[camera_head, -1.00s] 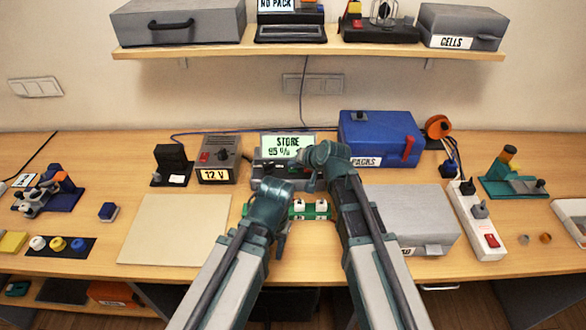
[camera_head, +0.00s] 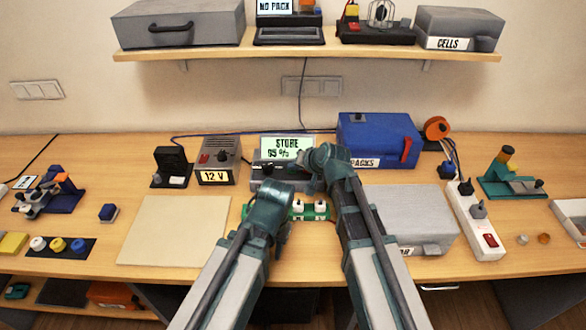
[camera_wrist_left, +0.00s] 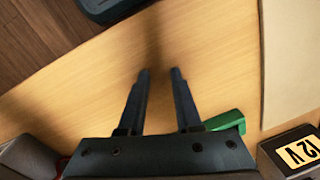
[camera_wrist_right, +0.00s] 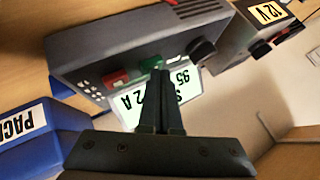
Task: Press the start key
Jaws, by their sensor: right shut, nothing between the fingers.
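The charger (camera_head: 270,172) stands at the back middle of the bench, its lit display (camera_head: 287,147) reading STORE and 95 %. In the right wrist view its front carries a green key (camera_wrist_right: 151,62) and a red key (camera_wrist_right: 115,79). Neither key is labelled legibly. My right gripper (camera_wrist_right: 159,72) is shut and empty, its tips close to the green key and overlapping the display. I cannot tell whether they touch. My left gripper (camera_wrist_left: 160,72) is open and empty above bare bench, in front of the green board (camera_head: 317,212).
A 12 V supply (camera_head: 217,160) stands left of the charger and a blue PACKS case (camera_head: 380,140) right of it. A grey case (camera_head: 410,213) lies beside my right arm, with a power strip (camera_head: 476,222) further right. A beige mat (camera_head: 173,230) is bare.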

